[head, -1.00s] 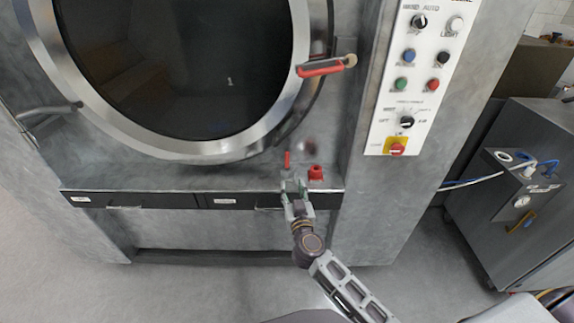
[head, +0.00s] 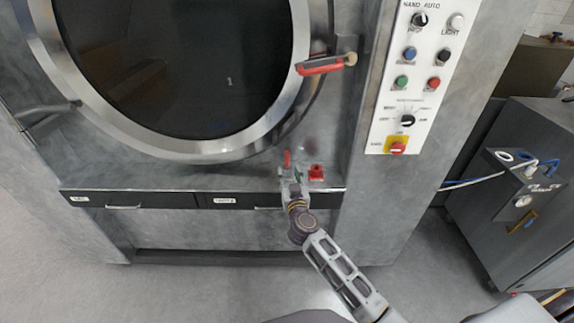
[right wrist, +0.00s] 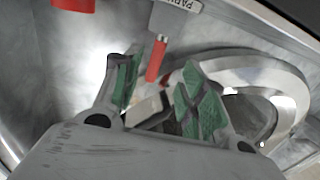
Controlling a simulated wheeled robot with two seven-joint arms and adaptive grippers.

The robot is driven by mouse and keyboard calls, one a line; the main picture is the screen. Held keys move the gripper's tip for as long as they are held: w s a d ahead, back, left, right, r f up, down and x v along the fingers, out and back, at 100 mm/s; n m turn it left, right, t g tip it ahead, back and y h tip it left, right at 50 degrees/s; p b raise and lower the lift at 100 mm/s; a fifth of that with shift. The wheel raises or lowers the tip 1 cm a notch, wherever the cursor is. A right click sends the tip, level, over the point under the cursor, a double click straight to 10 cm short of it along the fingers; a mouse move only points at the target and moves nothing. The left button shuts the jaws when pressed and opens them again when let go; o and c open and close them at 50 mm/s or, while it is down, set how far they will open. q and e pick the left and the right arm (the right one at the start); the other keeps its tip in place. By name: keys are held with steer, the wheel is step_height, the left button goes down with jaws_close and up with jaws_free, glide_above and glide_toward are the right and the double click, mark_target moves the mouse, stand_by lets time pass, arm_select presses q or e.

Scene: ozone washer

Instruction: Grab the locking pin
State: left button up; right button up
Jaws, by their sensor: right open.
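A small red pin (head: 287,158), which looks like the locking pin, stands at the front of the washer just below the round door. My right gripper (head: 290,177) is just below it. In the right wrist view the red pin (right wrist: 157,62) shows between and just beyond the green-padded fingers of my right gripper (right wrist: 160,90). The fingers are spread apart; I cannot tell whether either touches the pin. A grey labelled piece (right wrist: 177,18) adjoins the pin. My left gripper is not in view.
A second red part (head: 316,173) sits right of the pin; a red part (right wrist: 75,4) shows at the wrist view's top edge. The red door handle (head: 322,67) and control panel (head: 400,110) are higher up. Black drawers (head: 160,200) run below. The floor in front is open.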

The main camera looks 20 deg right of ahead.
mark_target(287, 163)
steer(key=shift+w+d, duration=0.15)
steer(key=shift+w, duration=0.55)
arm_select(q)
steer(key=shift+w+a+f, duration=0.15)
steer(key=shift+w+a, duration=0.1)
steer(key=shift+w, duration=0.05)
arm_select(e)
steer(key=shift+w, duration=0.25)
steer(key=shift+w, duration=0.1)
steer(key=shift+w+d+f+b, duration=0.2)
steer(key=shift+w+b, duration=0.15)
steer(key=shift+w, duration=0.35)
steer(key=shift+w+d+f+b, duration=0.15)
steer(key=shift+w+b, duration=0.2)
steer(key=shift+w, duration=0.3)
steer(key=shift+w+d+r, duration=0.1)
steer(key=shift+w+d, duration=0.05)
steer(key=shift+w, duration=0.9)
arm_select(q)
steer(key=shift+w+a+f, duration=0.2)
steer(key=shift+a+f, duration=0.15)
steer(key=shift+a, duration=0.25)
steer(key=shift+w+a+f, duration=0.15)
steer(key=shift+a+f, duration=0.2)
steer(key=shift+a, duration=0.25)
